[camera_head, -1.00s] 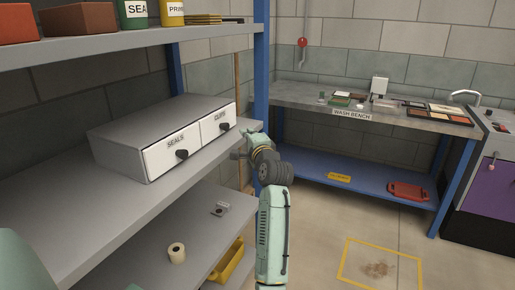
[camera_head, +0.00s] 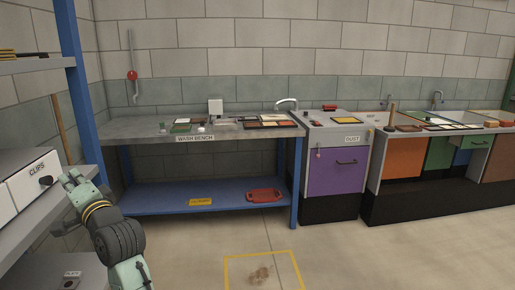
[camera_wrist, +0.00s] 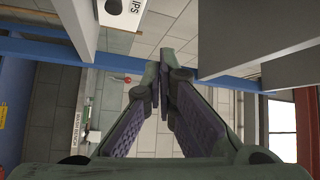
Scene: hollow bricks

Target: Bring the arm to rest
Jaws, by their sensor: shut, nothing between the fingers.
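My gripper (camera_head: 76,181) is at the left of the head view, at the end of my pale green arm. It is close to the front edge of the shelf that bears the CLIPS drawer (camera_head: 35,179). In the wrist view my gripper's two dark fingers (camera_wrist: 161,84) meet at their tips, with nothing between them. The drawer also shows at the top of the wrist view (camera_wrist: 122,12). The drawer is closed. I cannot tell whether the fingers touch the shelf edge.
The blue shelf post (camera_head: 78,90) stands just beyond my gripper. The wash bench (camera_head: 150,132) is against the back wall, with a red item (camera_head: 264,195) on its lower shelf. A purple DUST cabinet (camera_head: 336,172) stands right of it. The floor inside the yellow outline (camera_head: 262,283) is stained.

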